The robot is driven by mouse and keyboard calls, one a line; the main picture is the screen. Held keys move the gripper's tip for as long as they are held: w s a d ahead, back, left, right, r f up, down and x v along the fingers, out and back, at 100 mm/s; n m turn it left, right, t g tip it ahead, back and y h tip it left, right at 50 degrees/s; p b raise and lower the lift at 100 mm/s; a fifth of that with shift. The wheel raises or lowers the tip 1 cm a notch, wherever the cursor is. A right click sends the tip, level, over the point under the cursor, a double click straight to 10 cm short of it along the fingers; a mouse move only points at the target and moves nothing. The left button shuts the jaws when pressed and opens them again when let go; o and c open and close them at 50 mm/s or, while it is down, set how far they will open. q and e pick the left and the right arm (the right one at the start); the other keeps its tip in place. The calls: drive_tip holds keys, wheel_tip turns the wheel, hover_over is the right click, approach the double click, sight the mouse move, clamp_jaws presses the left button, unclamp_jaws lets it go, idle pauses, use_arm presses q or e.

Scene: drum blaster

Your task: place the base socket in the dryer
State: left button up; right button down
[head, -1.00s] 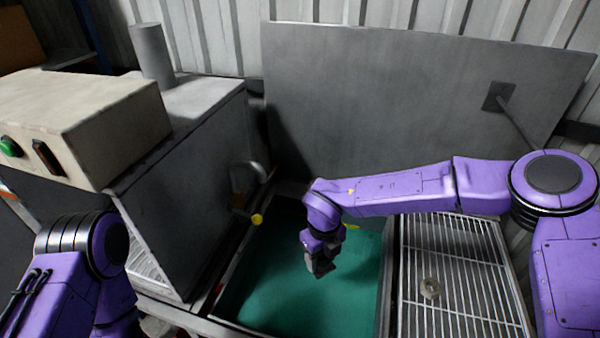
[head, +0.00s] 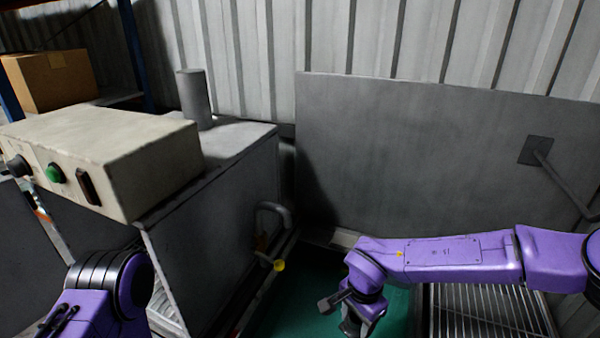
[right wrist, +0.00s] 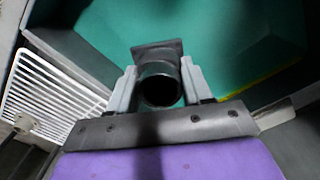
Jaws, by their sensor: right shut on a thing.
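The base socket, a dark grey tube with a square flange (right wrist: 158,52), sits between the two fingers of my right gripper (right wrist: 160,88) in the right wrist view. In the head view my right gripper (head: 352,322) is low in the picture, above a green-lined basin (head: 290,312), with a dark flat piece of the held part (head: 332,302) showing at its left. The dryer is not labelled; a grey metal cabinet (head: 215,235) with a curved handle (head: 272,215) stands at the left, apart from the gripper. My left arm shows at the lower left, its gripper out of view.
A beige control box (head: 150,165) sits on the cabinet. A large raised grey panel (head: 420,160) stands behind the basin. A wire rack (head: 485,312) lies right of the basin; it also shows in the right wrist view (right wrist: 55,90). A cardboard box (head: 50,80) is at the back left.

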drive_tip(key=n, duration=0.2)
drive_tip(key=d+n+b, duration=0.1)
drive_tip(key=shift+d+f+n, duration=0.15)
drive_tip(key=shift+f+n, duration=0.15)
drive_tip(key=shift+n, duration=0.1)
drive_tip(key=n, duration=0.1)
drive_tip(key=d+n+b, duration=0.1)
drive_tip(key=n, duration=0.1)
drive_tip(key=shift+d+f+n+b, duration=0.25)
drive_tip(key=shift+f+n+b, duration=0.05)
drive_tip(key=shift+b, duration=0.05)
drive_tip(key=d+n+b, duration=0.2)
drive_tip(key=b, duration=0.1)
drive_tip(key=w+d+n+b, duration=0.1)
drive_tip(key=d+b, duration=0.1)
drive_tip(key=shift+w+d+f, duration=0.1)
drive_tip(key=shift+f, duration=0.25)
